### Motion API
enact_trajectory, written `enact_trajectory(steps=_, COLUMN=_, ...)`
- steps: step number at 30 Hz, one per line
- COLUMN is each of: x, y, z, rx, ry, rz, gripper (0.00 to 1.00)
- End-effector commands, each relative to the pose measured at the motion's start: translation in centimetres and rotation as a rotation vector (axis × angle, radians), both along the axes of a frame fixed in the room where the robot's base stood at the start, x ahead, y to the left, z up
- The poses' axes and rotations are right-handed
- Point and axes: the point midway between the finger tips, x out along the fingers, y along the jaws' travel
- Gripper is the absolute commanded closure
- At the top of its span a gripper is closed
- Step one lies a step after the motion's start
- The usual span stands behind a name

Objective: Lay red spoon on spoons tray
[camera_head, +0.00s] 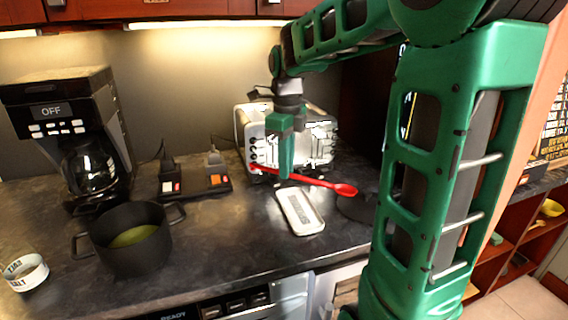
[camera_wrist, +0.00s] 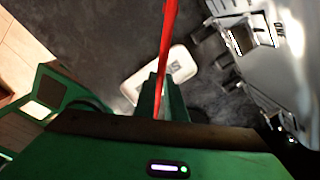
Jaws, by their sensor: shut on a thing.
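The red spoon (camera_head: 345,189) is held in my gripper (camera_head: 286,172), above the counter in front of the toaster. Its bowl end points right in the head view. In the wrist view the spoon (camera_wrist: 168,42) runs up from between the fingers (camera_wrist: 160,98). My gripper is shut on its handle. The white spoons tray (camera_head: 300,212), with dark lettering, lies on the counter below and slightly right of the gripper. The tray also shows in the wrist view (camera_wrist: 140,82), partly hidden by the spoon and fingers.
A silver toaster (camera_head: 250,135) stands behind the gripper. A dark pot (camera_head: 125,255) with green contents, a coffee maker (camera_head: 60,100) and a salt bowl (camera_head: 26,272) are on the left. A dark round item (camera_head: 358,207) lies right of the tray.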

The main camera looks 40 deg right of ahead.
Motion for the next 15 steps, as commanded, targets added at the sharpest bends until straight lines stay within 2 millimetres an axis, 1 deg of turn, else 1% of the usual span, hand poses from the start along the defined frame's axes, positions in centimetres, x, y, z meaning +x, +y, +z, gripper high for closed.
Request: enact_trajectory(steps=15, x=0.0, y=0.1, z=-4.4, rx=0.000, ry=0.001, rz=0.002, gripper=1.00)
